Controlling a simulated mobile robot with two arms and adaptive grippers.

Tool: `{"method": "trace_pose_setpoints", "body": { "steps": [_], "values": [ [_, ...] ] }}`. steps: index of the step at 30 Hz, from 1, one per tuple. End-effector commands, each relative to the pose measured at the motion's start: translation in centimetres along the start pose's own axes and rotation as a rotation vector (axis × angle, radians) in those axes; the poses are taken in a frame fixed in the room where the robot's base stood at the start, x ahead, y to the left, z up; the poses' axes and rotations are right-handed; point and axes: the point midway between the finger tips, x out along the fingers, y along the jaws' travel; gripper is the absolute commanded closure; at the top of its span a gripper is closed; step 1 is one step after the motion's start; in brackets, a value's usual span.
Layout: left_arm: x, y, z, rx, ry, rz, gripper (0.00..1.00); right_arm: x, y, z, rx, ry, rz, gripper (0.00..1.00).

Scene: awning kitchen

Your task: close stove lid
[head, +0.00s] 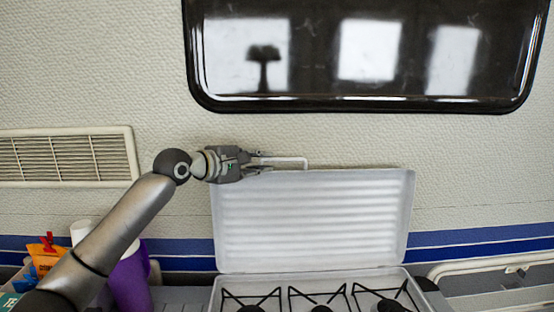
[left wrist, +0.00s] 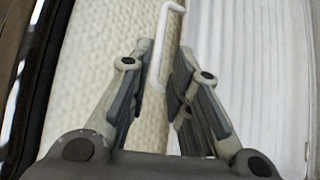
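The stove lid (head: 312,222) is a white ribbed panel, raised upright behind the stove and near the wall. A thin white bracket-shaped handle (head: 305,161) rises from its top edge. The stove (head: 420,296) with black burner grates is below it, cut off by the bottom edge of the head view. My left gripper (head: 268,159) is at the lid's top left edge. In the left wrist view, its fingers (left wrist: 164,52) are apart, with the handle (left wrist: 156,70) between them and gaps visible. The lid (left wrist: 240,70) fills the right of that view. My right gripper is not in view.
A dark-framed window (head: 360,104) is above the lid on the textured wall. A vent grille (head: 65,157) is at left. A purple pitcher (head: 130,280) and an orange packet (head: 46,255) stand at lower left, near my left arm. The space in front of the lid looks clear.

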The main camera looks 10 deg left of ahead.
Motion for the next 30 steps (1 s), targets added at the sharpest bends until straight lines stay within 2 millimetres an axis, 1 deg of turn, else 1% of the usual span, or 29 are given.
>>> {"method": "trace_pose_setpoints", "body": {
  "steps": [1, 6, 12, 18, 27, 28, 30],
  "values": [
    [0.9, 0.3, 0.1, -0.002, -0.001, -0.001, 0.81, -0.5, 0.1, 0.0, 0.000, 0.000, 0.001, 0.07],
    [3.5, 0.2, 0.1, -0.001, -0.001, -0.001, 0.81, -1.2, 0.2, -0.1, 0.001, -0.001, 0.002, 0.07],
    [5.7, 0.1, 0.1, -0.001, -0.001, 0.000, 0.81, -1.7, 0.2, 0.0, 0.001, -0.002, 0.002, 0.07],
    [6.7, 0.0, 0.0, 0.001, 0.001, 0.000, 0.81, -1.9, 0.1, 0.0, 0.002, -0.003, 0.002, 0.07],
    [6.8, 0.0, 0.0, 0.002, 0.001, 0.000, 0.81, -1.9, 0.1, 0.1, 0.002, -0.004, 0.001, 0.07],
    [6.8, 0.0, 0.0, 0.002, 0.001, 0.000, 0.83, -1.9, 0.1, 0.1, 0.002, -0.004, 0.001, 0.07],
    [6.8, 0.0, 0.0, 0.002, 0.001, 0.000, 0.92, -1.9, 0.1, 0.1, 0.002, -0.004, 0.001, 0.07]
  ]
}}
